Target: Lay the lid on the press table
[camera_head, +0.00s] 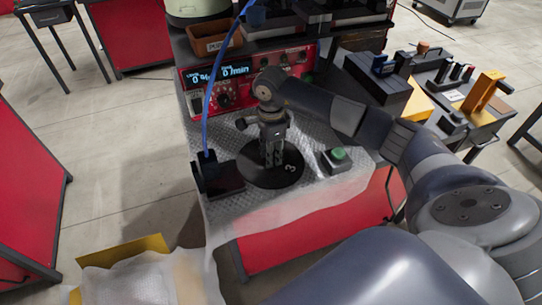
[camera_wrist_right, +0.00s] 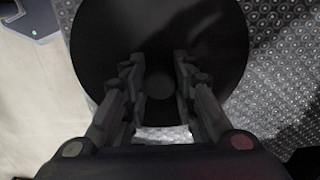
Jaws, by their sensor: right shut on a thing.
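The lid (camera_head: 262,177) is a round black disc marked with a white 3. It is over the grey dimpled top of the press table (camera_head: 225,207), near its front edge. My right gripper (camera_head: 273,163) points down at the lid's middle and is shut on its knob. In the right wrist view the lid (camera_wrist_right: 160,25) fills the top middle, with the knob between the fingers of the right gripper (camera_wrist_right: 159,88). Whether the lid touches the table or hangs just above it, I cannot tell. My left gripper is not in view.
A green button box (camera_head: 335,160) stands right of the lid. A dark block with a blue cable (camera_head: 208,170) stands close on its left. Behind is a red control panel (camera_head: 228,97) with a display. Crumpled clear sheeting (camera_head: 290,212) hangs over the front edge.

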